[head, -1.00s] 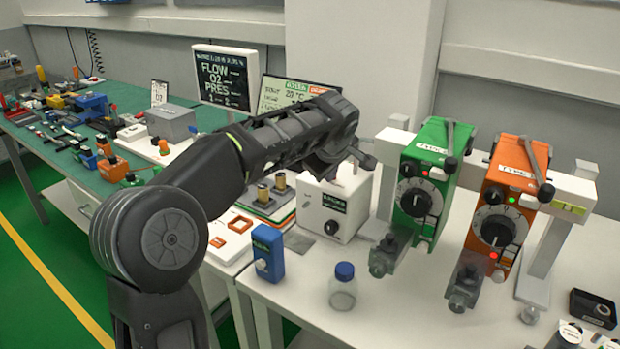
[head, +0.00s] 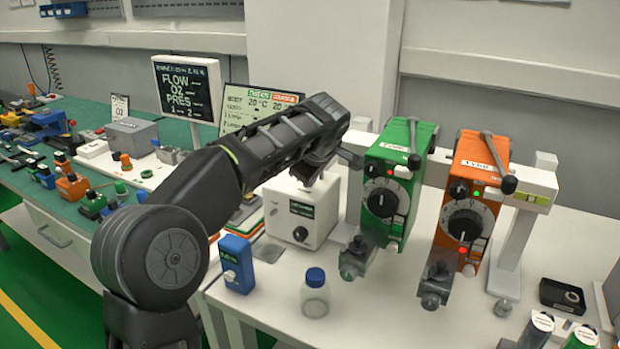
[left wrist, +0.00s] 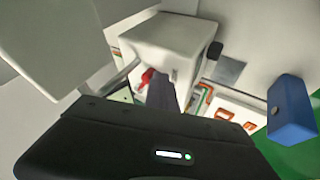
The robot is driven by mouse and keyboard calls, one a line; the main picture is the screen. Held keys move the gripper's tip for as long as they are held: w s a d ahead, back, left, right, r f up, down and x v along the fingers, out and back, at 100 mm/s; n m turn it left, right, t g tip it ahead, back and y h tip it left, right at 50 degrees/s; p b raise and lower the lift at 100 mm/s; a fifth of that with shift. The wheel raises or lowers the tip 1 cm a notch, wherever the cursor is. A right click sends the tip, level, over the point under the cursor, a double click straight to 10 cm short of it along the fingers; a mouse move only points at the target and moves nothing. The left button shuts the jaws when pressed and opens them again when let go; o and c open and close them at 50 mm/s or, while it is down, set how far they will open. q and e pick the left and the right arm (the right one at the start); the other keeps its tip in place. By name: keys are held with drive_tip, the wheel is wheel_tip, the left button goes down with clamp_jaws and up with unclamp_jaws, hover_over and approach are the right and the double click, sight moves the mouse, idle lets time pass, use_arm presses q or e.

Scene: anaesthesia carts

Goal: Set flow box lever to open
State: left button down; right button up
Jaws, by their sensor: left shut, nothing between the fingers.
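A white box (head: 285,217), which I take to be the flow box, stands on the white bench below my left forearm. Its front has a dark label and a round black knob. In the left wrist view the white box (left wrist: 180,38) is near the top middle, with a red lever (left wrist: 148,77) on one face and a black knob (left wrist: 215,50) at its side. My left gripper (left wrist: 163,95) is shut and empty, its grey fingers close to the red lever. I cannot tell whether they touch. In the head view the fingers are hidden. My right gripper is out of view.
A green unit (head: 388,190) and an orange unit (head: 470,215) hang on a white rail right of the box. A blue box (head: 237,263) and a blue-capped jar (head: 315,295) stand in front. A dark screen (head: 187,88) is behind my arm.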

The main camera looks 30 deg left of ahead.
use_arm(q)
drive_tip(key=shift+s+a, duration=0.15)
drive_tip(key=shift+a, duration=0.6)
